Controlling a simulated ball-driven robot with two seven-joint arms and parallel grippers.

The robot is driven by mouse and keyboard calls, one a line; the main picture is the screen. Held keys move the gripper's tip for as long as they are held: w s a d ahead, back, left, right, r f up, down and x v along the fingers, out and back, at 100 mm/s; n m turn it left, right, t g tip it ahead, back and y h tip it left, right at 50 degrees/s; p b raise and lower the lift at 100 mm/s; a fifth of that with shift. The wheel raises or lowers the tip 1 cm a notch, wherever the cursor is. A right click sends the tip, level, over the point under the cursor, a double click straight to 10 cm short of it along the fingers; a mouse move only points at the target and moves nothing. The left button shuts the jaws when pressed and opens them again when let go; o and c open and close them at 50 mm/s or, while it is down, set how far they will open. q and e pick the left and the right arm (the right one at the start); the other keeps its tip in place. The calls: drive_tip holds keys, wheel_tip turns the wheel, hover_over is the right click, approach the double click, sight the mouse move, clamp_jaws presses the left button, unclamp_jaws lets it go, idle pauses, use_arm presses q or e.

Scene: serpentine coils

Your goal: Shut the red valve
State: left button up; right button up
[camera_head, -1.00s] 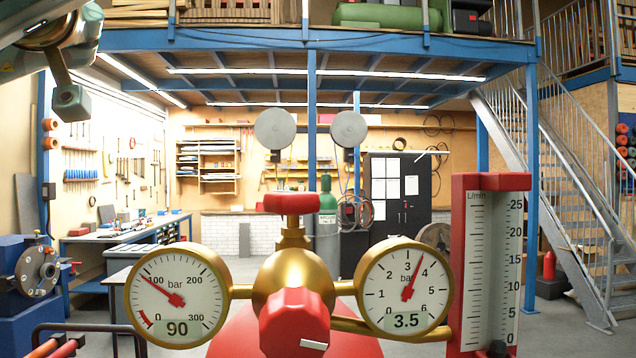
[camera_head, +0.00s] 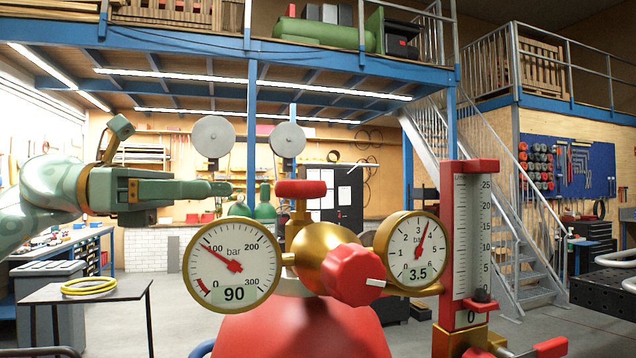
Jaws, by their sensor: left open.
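A flat red handwheel (camera_head: 300,188) sits on a brass stem on top of a brass regulator body (camera_head: 318,250). A second red part, a faceted knob (camera_head: 352,274) with a white mark, sticks out of the front of the body. My left gripper (camera_head: 226,188) comes in from the left at about the handwheel's height in the picture. It is open and empty, and its fingers point at the handwheel with a gap showing between. The left gauge (camera_head: 232,265) reads 90 bar and the right gauge (camera_head: 412,250) reads 3.5 bar. My right gripper is out of view.
A red-framed flow meter (camera_head: 472,245) stands right of the gauges. A red rounded cylinder (camera_head: 290,330) is below the regulator. A table with a yellow hose (camera_head: 90,286) stands at left, and a metal staircase (camera_head: 500,210) rises behind at right.

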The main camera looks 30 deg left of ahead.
sight(318, 189)
use_arm(q)
drive_tip(key=p+x, duration=0.2)
drive_tip(key=x, duration=0.2)
drive_tip(key=p+x, duration=0.3)
drive_tip(key=x, duration=0.1)
drive_tip(key=p+x, duration=0.3)
drive_tip(key=x, duration=0.2)
drive_tip(key=shift+s+d+r, duration=0.15)
drive_tip(key=shift+s+r, duration=0.05)
drive_tip(key=shift+r, duration=0.15)
drive_tip(key=shift+w+d+f+p, duration=0.2)
drive_tip(key=shift+w+d+p, duration=0.2)
drive_tip(key=shift+d, duration=0.2)
drive_tip(key=c, duration=1)
